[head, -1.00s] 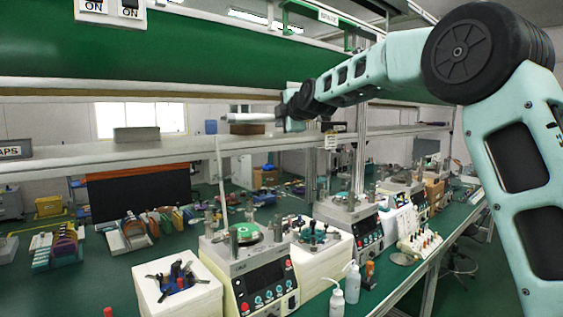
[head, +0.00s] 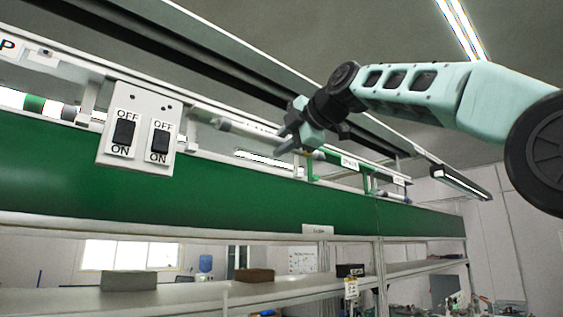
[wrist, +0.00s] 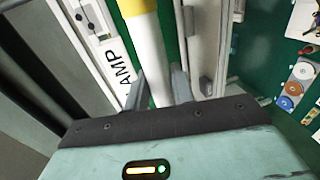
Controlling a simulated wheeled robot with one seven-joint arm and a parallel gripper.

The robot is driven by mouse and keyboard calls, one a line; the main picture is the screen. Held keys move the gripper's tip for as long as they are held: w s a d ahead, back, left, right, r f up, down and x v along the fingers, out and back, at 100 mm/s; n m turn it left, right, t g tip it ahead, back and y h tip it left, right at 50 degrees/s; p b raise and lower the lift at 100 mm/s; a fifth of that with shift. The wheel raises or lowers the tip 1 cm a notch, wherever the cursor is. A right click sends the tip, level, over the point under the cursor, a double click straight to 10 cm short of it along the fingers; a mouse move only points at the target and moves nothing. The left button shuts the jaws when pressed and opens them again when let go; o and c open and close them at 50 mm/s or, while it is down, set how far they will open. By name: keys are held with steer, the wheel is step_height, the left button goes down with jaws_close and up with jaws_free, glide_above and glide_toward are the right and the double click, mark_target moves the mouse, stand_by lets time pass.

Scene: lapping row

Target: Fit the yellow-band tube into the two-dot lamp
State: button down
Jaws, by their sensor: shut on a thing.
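My gripper (head: 290,140) is shut on a white tube (head: 245,129), high beside the lamp row. In the wrist view the gripper (wrist: 158,90) has its fingers on either side of the white tube (wrist: 150,60), whose yellow band (wrist: 137,6) shows at the top edge. In the head view the tube slants along the rail, its left end near a pale end holder (head: 196,130); I cannot tell if they touch. My gripper hides part of the tube and lamp.
A long green panel (head: 230,205) runs below the lamps. At far left is another tube (head: 48,107) with a green band. Green brackets (head: 312,166) stand just right of my gripper. A shelf (head: 200,298) with boxes lies lower down.

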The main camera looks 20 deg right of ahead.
steer(key=shift+s, duration=0.1)
stand_by(0.3)
steer(key=shift+r+p+x, duration=0.15)
steer(key=shift+p+x, duration=0.15)
steer(key=shift+x, duration=0.3)
steer(key=shift+r+p+x, duration=0.15)
steer(key=shift+p+x, duration=0.15)
steer(key=shift+x, duration=0.35)
steer(key=p+x, duration=0.3)
steer(key=x, duration=0.4)
steer(key=shift+w, duration=0.35)
steer(key=shift+f, duration=0.15)
stand_by(0.9)
steer(key=c, duration=1.1)
jaws_free()
